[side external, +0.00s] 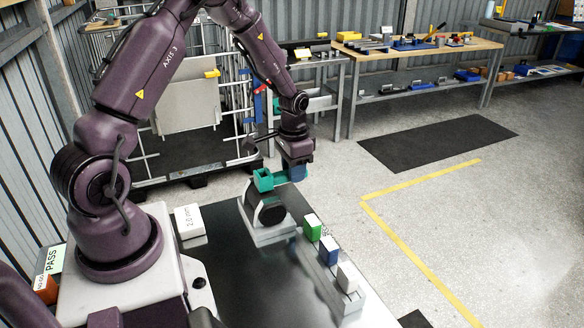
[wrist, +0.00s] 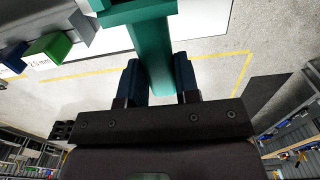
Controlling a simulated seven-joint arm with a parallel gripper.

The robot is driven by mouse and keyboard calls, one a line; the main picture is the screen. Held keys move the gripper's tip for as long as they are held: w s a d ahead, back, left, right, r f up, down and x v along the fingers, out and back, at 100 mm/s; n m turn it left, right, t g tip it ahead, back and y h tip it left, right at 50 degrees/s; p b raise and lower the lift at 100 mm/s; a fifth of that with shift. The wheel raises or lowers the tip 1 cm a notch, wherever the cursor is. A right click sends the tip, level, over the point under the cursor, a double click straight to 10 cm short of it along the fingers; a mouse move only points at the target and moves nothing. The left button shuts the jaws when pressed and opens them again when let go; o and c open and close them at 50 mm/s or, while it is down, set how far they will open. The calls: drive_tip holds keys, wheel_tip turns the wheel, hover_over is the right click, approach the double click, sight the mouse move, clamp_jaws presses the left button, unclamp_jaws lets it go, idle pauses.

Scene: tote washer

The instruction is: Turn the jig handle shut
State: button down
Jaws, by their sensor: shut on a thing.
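The jig (side external: 262,222) stands on the dark table as a light grey block with a black round face. Its teal handle (side external: 272,180) sits on top and points toward the right of the side view. My gripper (side external: 297,172) is at the handle's outer end. In the wrist view the teal handle (wrist: 152,62) runs between my two dark blue fingers, and my gripper (wrist: 160,80) is shut on it. Part of the jig's pivot is cut off at the top of the wrist view.
Green (side external: 312,227), blue (side external: 329,250) and grey (side external: 347,276) blocks stand in a row right of the jig, near the table edge. A white block marked 2.0 mm (side external: 189,222) lies left of it. The dark tabletop (side external: 235,290) in front is clear.

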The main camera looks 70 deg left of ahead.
drive_tip(key=shift+d, duration=0.1)
idle(0.3)
drive_tip(key=c, duration=0.8)
unclamp_jaws()
drive_tip(key=shift+c, duration=0.2)
wheel_tip(320, 180, up, 13)
